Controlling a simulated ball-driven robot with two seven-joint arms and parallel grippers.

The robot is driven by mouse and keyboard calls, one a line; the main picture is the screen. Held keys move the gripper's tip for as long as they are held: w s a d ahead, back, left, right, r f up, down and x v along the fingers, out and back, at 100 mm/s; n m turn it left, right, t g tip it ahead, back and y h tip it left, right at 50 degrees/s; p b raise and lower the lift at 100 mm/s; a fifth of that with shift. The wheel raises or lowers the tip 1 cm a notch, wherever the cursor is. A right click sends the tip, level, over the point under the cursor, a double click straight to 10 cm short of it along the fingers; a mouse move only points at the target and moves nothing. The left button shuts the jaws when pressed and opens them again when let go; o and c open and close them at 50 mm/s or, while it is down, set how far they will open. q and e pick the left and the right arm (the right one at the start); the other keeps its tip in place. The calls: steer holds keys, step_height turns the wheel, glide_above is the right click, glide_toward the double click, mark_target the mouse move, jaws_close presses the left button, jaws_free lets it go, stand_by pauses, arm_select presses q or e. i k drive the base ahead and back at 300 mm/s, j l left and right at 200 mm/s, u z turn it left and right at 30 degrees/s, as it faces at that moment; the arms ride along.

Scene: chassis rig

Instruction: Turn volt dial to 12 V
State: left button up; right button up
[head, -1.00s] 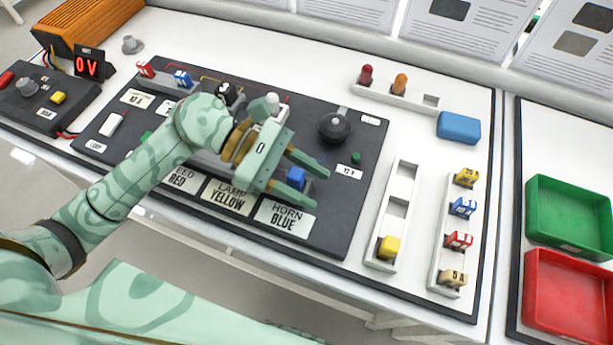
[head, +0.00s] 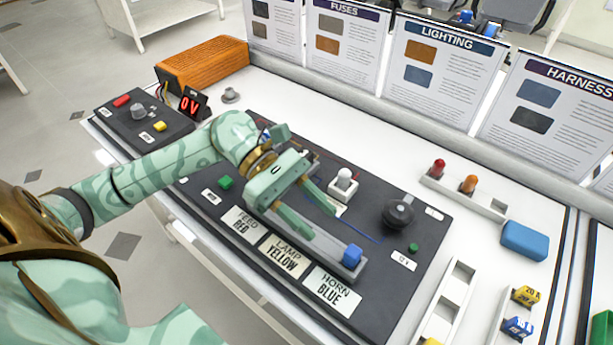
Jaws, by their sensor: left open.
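The volt dial is most likely the grey knob (head: 138,112) on the dark power box (head: 118,125) at the left; its pointer and scale are too small to read. Beside the box, a display (head: 188,104) shows 0 V in red. My left gripper (head: 321,222) is open and empty above the middle of the large dark panel (head: 385,275), well to the right of the knob. Its fingers point right and toward the near side. My left arm passes just in front of the power box. My right gripper is out of view.
The box also has a red part (head: 122,101) and a yellow button (head: 160,126). An orange ribbed unit (head: 205,68) stands behind. Trays lie at right.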

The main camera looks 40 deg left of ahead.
mark_target(138, 110)
steer(key=k, duration=1)
